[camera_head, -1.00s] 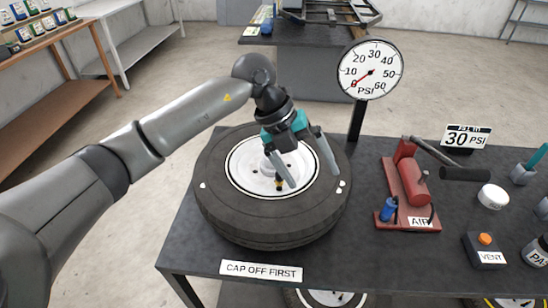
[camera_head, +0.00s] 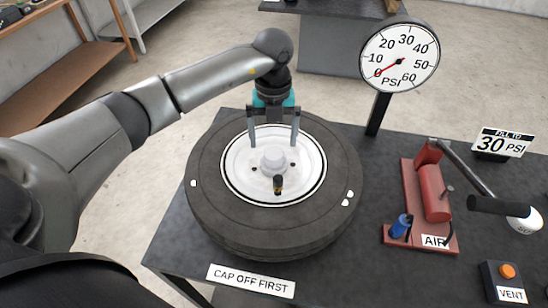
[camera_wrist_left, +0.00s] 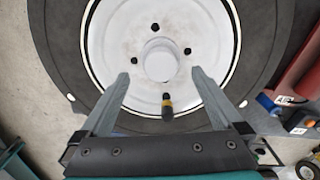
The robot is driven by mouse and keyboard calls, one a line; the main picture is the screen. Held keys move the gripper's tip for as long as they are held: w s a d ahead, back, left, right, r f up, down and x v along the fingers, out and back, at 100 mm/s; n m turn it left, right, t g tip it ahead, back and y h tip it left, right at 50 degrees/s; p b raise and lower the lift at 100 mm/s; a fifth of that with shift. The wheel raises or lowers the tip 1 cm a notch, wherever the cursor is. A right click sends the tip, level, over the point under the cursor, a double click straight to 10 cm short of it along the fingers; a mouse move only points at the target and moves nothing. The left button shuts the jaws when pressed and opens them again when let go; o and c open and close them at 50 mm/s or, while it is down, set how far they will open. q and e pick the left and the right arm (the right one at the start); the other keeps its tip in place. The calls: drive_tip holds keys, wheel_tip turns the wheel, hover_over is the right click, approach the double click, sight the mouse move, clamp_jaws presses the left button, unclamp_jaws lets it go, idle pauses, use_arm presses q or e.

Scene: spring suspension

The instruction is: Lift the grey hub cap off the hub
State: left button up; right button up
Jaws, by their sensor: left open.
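The grey hub cap (camera_head: 274,160) sits on the hub at the middle of the white wheel rim (camera_head: 241,180). The wheel lies flat on the dark table. My left gripper (camera_head: 273,142) is open and empty, with its fingers apart just behind the cap in the head view. In the left wrist view the cap (camera_wrist_left: 160,60) lies between the lines of the two fingers (camera_wrist_left: 160,74), just beyond their tips. I see no contact. My right gripper is not in view.
A yellow and black valve stem (camera_head: 278,184) stands up from the rim in front of the cap. The tyre (camera_head: 215,215) surrounds it. A PSI gauge (camera_head: 400,58) on a post and a red air pump (camera_head: 433,195) stand to the right. A CAP OFF FIRST sign (camera_head: 251,280) is at the front.

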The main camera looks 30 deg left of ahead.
sight(274, 153)
use_arm(q)
drive_tip(key=shift+f, duration=1.1)
wheel_tip(274, 153, down, 5)
drive_tip(key=shift+s+d+r, duration=0.1)
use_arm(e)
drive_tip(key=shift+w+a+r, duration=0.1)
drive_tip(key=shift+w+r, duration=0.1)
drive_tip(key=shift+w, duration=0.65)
use_arm(q)
drive_tip(key=shift+c, duration=0.2)
drive_tip(key=shift+c, duration=0.9)
drive_tip(key=c, duration=0.9)
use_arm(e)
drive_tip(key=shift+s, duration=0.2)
